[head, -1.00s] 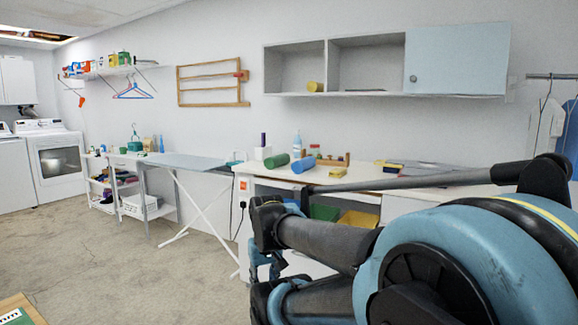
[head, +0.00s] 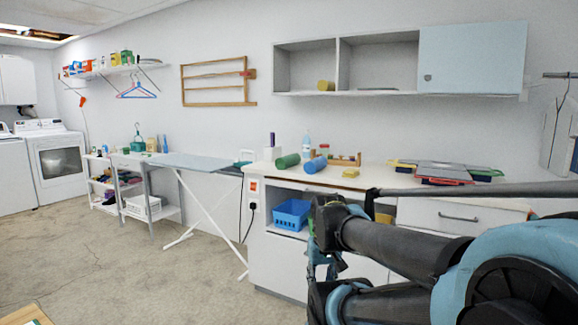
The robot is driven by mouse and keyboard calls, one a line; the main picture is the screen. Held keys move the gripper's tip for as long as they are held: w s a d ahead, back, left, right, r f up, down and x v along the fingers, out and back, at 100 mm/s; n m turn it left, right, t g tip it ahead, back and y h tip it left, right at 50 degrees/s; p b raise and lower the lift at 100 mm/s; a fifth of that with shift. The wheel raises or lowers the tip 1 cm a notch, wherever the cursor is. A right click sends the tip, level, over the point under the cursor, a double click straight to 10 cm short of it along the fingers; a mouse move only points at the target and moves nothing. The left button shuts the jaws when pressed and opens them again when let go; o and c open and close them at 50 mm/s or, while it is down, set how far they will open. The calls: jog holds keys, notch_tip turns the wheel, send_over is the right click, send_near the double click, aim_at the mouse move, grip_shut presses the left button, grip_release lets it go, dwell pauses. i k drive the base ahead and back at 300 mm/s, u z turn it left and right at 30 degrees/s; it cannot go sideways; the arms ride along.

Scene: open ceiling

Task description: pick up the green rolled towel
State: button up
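The green rolled towel (head: 287,161) lies on the white counter (head: 272,175), near its left end. My arm fills the lower right of the view. Teal and dark parts at its far end, probably my gripper (head: 326,258), show low in front of the counter, partly hidden behind my arm links. Its fingers cannot be made out clearly. It is well below the green towel and not touching it.
A clear bottle (head: 307,145), a yellow block (head: 351,172) and flat stacked items (head: 440,171) are also on the counter. A blue basket (head: 292,214) sits beneath. An ironing board (head: 195,161) stands left. Floor (head: 130,265) in front is open. A wall cabinet (head: 470,58) hangs above.

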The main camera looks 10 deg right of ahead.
aim_at(283, 164)
jog(key=z, duration=0.05)
jog(key=i, duration=1)
jog(key=u, duration=0.05)
